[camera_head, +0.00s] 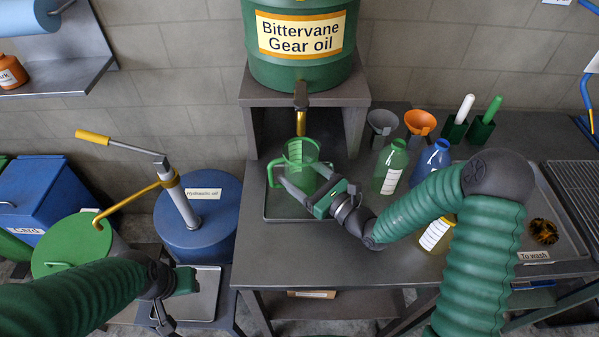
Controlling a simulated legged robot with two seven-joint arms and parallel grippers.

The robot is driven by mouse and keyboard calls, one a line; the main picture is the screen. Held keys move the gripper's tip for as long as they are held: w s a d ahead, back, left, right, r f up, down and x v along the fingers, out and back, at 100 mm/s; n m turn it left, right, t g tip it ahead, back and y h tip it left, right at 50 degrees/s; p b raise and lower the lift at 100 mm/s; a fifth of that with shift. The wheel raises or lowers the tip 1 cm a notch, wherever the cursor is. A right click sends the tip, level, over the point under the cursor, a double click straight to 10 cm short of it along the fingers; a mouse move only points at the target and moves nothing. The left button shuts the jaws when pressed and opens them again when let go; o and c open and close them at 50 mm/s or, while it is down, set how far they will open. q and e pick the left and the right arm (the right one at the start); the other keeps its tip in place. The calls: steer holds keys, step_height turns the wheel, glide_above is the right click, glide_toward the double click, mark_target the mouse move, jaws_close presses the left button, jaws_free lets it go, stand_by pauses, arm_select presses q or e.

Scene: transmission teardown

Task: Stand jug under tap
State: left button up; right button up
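The green see-through jug (297,152) stands upright on the drip tray (285,214) under the tap, with its handle towards the left. The brass tap (301,97) comes down from the green gear oil drum (300,72), and its gold lower part is above the jug's mouth. My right gripper (298,174) reaches in from the right, with one finger on each side of the jug's body, and looks shut on it. My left gripper (162,314) hangs low at the left, away from the jug. Its fingers are small and partly hidden, so their opening is unclear.
Right of the jug are a green bottle (391,168), a blue bottle (432,160), a grey funnel (382,122) and an orange funnel (420,122). A blue hydraulic oil drum (200,225) with a pump stands left of the bench. The drum stand's walls (255,125) flank the tap.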

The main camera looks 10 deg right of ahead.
steer(key=shift+s+f, duration=0.1)
steer(key=shift+f, duration=0.25)
